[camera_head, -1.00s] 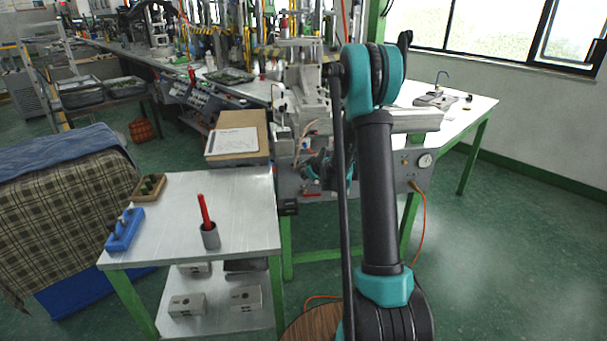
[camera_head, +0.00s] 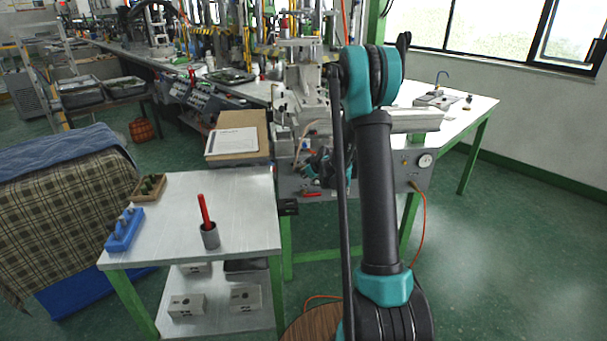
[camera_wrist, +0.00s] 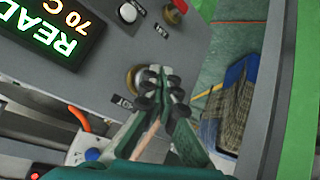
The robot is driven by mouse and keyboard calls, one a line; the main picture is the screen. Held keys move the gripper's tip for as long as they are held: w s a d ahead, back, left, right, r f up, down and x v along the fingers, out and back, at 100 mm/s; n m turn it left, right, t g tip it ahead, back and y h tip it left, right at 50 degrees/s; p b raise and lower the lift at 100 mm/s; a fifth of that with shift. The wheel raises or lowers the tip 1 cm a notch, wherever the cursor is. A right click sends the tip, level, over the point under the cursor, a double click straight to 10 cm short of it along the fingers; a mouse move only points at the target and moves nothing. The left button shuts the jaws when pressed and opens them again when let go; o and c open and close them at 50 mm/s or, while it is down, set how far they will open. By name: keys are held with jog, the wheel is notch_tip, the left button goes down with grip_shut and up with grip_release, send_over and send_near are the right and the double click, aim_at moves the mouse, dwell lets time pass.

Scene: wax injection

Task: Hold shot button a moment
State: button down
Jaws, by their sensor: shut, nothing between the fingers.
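In the wrist view my gripper (camera_wrist: 162,82) is shut and empty. Its dark fingertips are at a round brass-rimmed button (camera_wrist: 135,78) on the grey control panel (camera_wrist: 100,55) and cover part of it. The label beside that button is partly hidden; its last letters look like "OT". I cannot tell whether the fingertips press the button or only stand in front of it. In the head view my gripper (camera_head: 322,166) is small and partly behind my arm, close to the machine's front.
A lit display (camera_wrist: 55,30) reads "READ" and "70 C", cut off by the frame. A white button (camera_wrist: 129,12) and a red knob (camera_wrist: 180,5) are farther along the panel. Orange-handled pliers (camera_wrist: 78,115) lie close by. A metal side table (camera_head: 245,195) stands left of the machine.

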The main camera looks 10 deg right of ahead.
jog(key=shift+w, duration=0.5)
dwell(0.3)
jog(key=shift+s, duration=0.15)
dwell(2.9)
jog(key=shift+s, duration=0.8)
jog(key=s, duration=0.5)
jog(key=shift+s, duration=0.1)
